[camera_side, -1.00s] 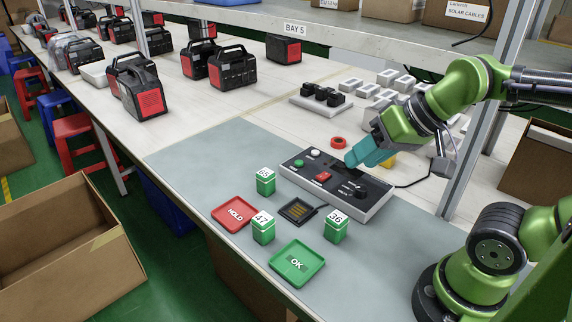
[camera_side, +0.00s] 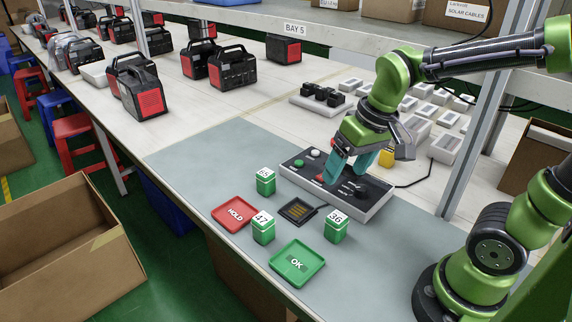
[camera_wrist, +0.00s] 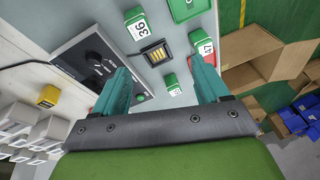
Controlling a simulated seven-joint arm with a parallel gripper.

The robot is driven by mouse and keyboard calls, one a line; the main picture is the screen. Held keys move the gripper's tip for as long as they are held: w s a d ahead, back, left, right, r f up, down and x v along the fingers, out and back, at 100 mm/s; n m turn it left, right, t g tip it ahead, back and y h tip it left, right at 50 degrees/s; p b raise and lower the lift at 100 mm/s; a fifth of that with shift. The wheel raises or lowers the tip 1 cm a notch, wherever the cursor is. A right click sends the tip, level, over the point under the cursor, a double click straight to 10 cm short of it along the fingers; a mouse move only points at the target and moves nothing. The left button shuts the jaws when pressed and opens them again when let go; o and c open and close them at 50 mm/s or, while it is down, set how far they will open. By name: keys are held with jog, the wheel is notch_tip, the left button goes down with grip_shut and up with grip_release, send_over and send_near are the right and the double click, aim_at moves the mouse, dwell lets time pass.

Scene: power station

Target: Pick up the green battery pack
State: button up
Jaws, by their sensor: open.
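Three green battery packs with white numbered tops stand upright on the grey mat: 65 (camera_side: 265,183) at the back, 47 (camera_side: 263,230) at the front left and 36 (camera_side: 336,229) at the right. The wrist view shows 65 (camera_wrist: 173,87) between and beyond my fingers, 47 (camera_wrist: 206,50) near the right finger and 36 (camera_wrist: 137,27) beyond the left finger. My gripper (camera_side: 347,171) is open and empty, teal fingers pointing down above the black control box (camera_side: 375,196). No pack is touched.
A red HOLD tray (camera_side: 223,221), a green OK tray (camera_side: 297,275) and a black contact socket (camera_side: 298,211) lie among the packs. Black units on a white tray (camera_side: 312,108) and several white boxes stand behind. The mat's left part is clear.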

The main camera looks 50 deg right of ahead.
aim_at(337, 217)
jog(key=f+g, duration=0.1)
jog(key=f, duration=0.3)
jog(key=w+d+f+n+g, duration=0.1)
jog(key=f, duration=0.3)
jog(key=f+n+g+h, duration=0.1)
jog(key=f, duration=0.3)
jog(key=shift+w+d+f, duration=0.15)
jog(key=shift+w+f, duration=0.05)
jog(key=shift+w, duration=0.2)
jog(key=shift+d+f, duration=0.2)
jog(key=shift+f, duration=2.9)
jog(key=c, duration=1.2)
